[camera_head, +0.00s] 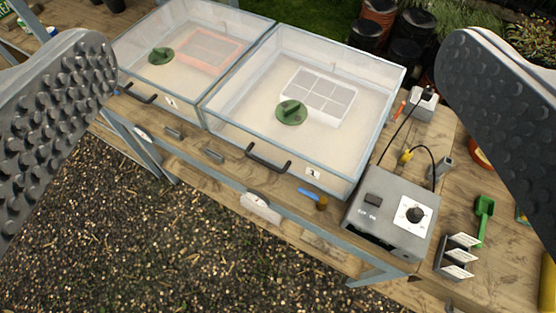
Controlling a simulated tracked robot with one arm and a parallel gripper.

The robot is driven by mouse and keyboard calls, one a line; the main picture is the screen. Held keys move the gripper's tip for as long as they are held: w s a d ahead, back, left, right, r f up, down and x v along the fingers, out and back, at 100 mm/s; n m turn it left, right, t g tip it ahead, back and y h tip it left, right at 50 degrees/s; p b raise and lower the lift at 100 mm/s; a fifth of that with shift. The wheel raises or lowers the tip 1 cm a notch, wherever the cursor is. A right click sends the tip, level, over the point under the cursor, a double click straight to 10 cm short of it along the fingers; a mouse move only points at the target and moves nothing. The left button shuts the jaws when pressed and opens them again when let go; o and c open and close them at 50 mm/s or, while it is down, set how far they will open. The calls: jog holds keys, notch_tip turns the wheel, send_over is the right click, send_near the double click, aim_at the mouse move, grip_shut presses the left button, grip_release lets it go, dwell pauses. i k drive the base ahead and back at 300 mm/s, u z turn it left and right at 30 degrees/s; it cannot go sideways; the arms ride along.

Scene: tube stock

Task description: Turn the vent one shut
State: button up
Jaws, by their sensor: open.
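Two clear-lidded propagator boxes stand side by side on the wooden bench, each with a round green vent on its lid. The right box (222,125) has its vent (291,112) near the lid's middle, and the left box (127,77) has its vent (161,56) left of the lid's middle. Each front carries a small number label, too small to read surely. Whether either vent is open or shut I cannot tell. My gripper (275,62) is open, its studded fingers at the left and right picture edges, apart from both vents and holding nothing.
A grey control box (390,213) with a dial stands right of the right box, with a cable behind it. A green scoop (483,218) and a small label rack (457,256) lie further right. Black handles (268,160) stick out at the box fronts. Gravel lies before the bench.

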aim_at(290, 112)
jog(key=z, duration=0.05)
jog(key=k, duration=0.35)
jog(key=u, duration=0.45)
jog(key=i, duration=1.45)
jog(key=z, duration=0.25)
